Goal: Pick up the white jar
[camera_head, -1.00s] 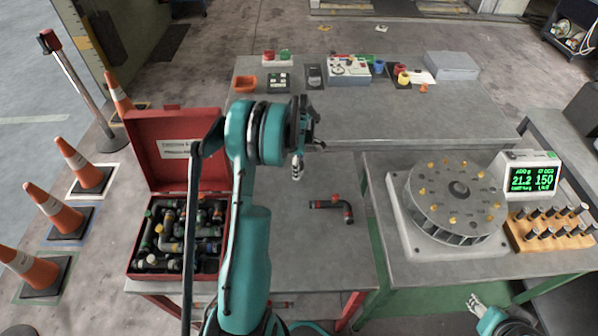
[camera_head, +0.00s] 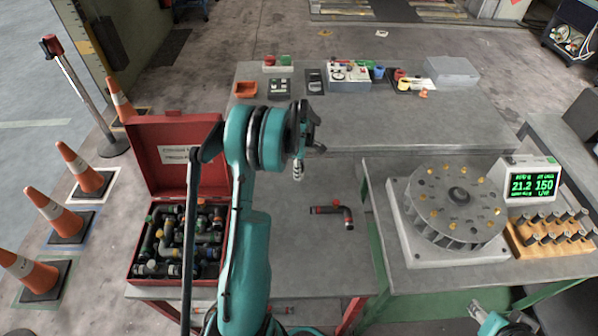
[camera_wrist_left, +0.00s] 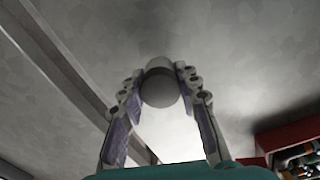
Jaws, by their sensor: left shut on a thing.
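The white jar (camera_wrist_left: 160,82) shows in the left wrist view as a pale, round-ended cylinder, partly in shade. My left gripper (camera_wrist_left: 158,78) is shut on it, with one finger on each side. In the head view my left gripper (camera_head: 298,172) hangs over the grey table left of the middle, pointing down. I cannot make out the jar there. Part of my right gripper (camera_head: 474,309) shows at the bottom right edge. It is too small and cut off to read its opening.
An open red case (camera_head: 133,258) full of pipe fittings stands left of my left arm. An elbow pipe (camera_head: 333,211) lies on the table right of my gripper. A rotary disc (camera_head: 455,200), a green display (camera_head: 533,184) and a wooden rack (camera_head: 555,240) stand at right.

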